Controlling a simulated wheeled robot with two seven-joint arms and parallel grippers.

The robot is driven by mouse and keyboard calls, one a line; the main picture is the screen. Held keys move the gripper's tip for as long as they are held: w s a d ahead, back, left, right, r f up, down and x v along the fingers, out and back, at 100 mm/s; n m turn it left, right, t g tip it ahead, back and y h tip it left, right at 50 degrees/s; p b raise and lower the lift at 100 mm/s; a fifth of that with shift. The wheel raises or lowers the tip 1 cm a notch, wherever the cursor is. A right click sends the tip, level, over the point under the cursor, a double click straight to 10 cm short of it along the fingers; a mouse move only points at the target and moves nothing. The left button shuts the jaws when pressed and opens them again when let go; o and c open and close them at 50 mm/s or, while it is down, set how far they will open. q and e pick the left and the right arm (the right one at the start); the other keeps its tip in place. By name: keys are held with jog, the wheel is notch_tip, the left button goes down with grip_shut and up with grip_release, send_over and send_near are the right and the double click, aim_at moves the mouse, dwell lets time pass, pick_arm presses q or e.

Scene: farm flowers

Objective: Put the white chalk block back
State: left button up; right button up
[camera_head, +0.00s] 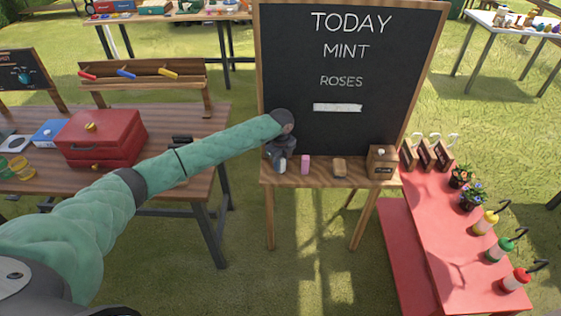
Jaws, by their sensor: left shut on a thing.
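My left gripper (281,157) reaches down at the left end of the wooden ledge (325,181) below the chalkboard. It is shut on the white chalk block (283,166), whose lower part shows beneath the fingers. The block is at the ledge; I cannot tell whether it touches the wood. A pink chalk block (305,165) stands upright just to its right, slightly apart. My right gripper is not in view.
A brown eraser-like block (340,168) and a small wooden box (382,160) stand farther right on the ledge. The chalkboard (290,75) rises behind, with a white smear (338,107). A red bench (425,225) adjoins at right; a table with a red toolbox (100,138) is left.

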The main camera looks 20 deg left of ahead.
pick_arm(q)
jog(key=shift+f, duration=0.25)
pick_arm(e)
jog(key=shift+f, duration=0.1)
pick_arm(q)
jog(key=o, duration=1)
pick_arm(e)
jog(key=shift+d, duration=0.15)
pick_arm(q)
jog(key=shift+r, duration=0.2)
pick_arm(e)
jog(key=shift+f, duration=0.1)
pick_arm(q)
jog(key=shift+r+b, duration=0.3)
jog(key=shift+b, duration=0.05)
notch_tip(320, 180, up, 10)
jog(key=b, duration=0.3)
jog(key=shift+d+f+b, duration=0.1)
jog(key=shift+b, duration=0.3)
jog(key=shift+r, duration=0.75)
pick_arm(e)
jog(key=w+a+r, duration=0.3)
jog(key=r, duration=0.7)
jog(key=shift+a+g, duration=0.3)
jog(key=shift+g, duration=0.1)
